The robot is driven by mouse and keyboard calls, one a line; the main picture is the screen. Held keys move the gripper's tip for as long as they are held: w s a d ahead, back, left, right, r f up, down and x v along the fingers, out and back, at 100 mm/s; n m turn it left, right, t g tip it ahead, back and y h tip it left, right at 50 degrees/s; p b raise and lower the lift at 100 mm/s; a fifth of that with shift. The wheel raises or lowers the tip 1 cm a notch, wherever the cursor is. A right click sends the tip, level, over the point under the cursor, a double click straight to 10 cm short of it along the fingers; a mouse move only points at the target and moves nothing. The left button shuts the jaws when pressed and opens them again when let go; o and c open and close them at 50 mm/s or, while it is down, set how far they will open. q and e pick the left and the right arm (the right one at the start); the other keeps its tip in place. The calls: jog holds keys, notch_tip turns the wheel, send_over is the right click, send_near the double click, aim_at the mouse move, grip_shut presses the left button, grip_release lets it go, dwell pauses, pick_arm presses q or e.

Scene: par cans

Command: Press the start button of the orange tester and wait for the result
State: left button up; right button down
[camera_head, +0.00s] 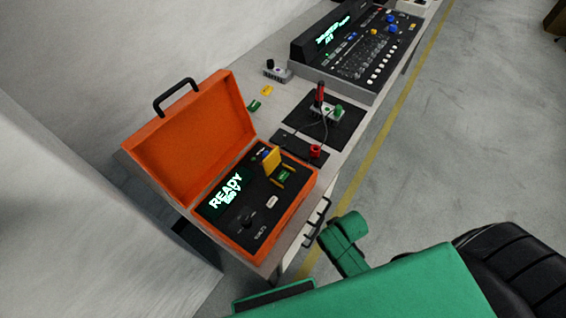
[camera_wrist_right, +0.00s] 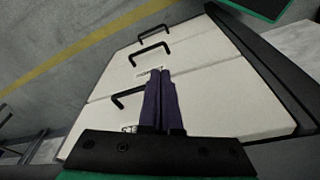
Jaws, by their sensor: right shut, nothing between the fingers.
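The orange tester (camera_head: 190,140) is an open case with its lid tilted back, at the near end of the bench in the head view. Its lit display (camera_head: 228,190) reads READY, with a smaller second line. A dark knob (camera_head: 246,219) and a small pale button (camera_head: 271,201) sit on its black panel; I cannot read a start label. A yellow upright piece (camera_head: 272,160) and a green piece (camera_head: 286,175) are at the panel's far side. My right gripper (camera_wrist_right: 160,72) is shut and empty, in front of pale drawer fronts in the right wrist view. My left gripper is out of view.
A black console (camera_head: 355,45) with a lit screen and many knobs stands farther along the bench. A black mat (camera_head: 300,118) holds a small device with red and green parts. Drawers with black handles (camera_wrist_right: 150,50) are below. My green arm fills the lower right.

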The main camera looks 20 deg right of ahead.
jog(key=w+r+t+p, duration=0.1)
jog(key=w+r+p, duration=0.3)
jog(key=r, duration=1.1)
jog(key=w+a+r+n+t, duration=0.2)
jog(key=w+r+n+t, duration=0.2)
jog(key=w+r+t, duration=1)
jog(key=w+a+r+n+g+y+p, duration=0.1)
jog(key=w+a+r+n+g+y, duration=0.1)
jog(key=w+a+r+n+y, duration=0.35)
jog(key=w+a+r+n+g+y, duration=0.1)
jog(key=w+a+r+n+y, duration=0.1)
jog(key=a+r+n+y, duration=0.5)
jog(key=s+a+n+g+p, duration=0.1)
jog(key=s+a+n+g, duration=0.1)
jog(key=s+n+g, duration=0.3)
pick_arm(q)
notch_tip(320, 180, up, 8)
jog(key=shift+p, duration=0.35)
pick_arm(e)
jog(key=s+d+f+n+g+h, duration=0.1)
jog(key=s+d+f+g+h, duration=0.2)
jog(key=s+d+f+g, duration=0.2)
notch_tip(320, 180, down, 2)
jog(key=s+g, duration=0.1)
jog(key=g, duration=0.2)
jog(key=shift+s+d+h, duration=0.2)
jog(key=shift+d+h, duration=0.15)
jog(key=shift+d, duration=0.05)
